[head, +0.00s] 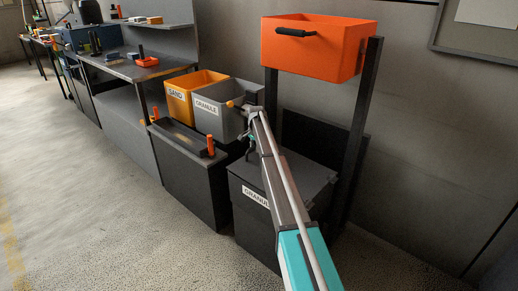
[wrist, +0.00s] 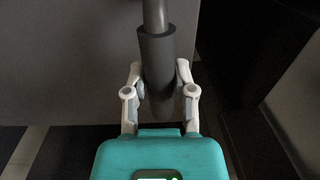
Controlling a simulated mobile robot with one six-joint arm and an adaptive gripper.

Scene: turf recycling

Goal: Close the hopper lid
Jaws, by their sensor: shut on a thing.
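In the wrist view my gripper (wrist: 160,90) is shut on a dark cylindrical handle (wrist: 157,55), with a finger on each side and a thinner rod above it. In the head view my arm reaches up to beside the grey bin (head: 213,118) labelled granule; the gripper is too small there to make out. A dark hopper (head: 252,218) with a granule label stands on the floor below, its top partly hidden by my arm. A dark panel (head: 336,150) stands upright behind it; I cannot tell whether this is its lid.
An orange box (head: 310,55) with a black handle sits high on dark posts. An orange sand bin (head: 180,98) stands left of the grey bin. A dark cabinet (head: 182,175) with orange-topped posts is at the left. Open floor lies at front left.

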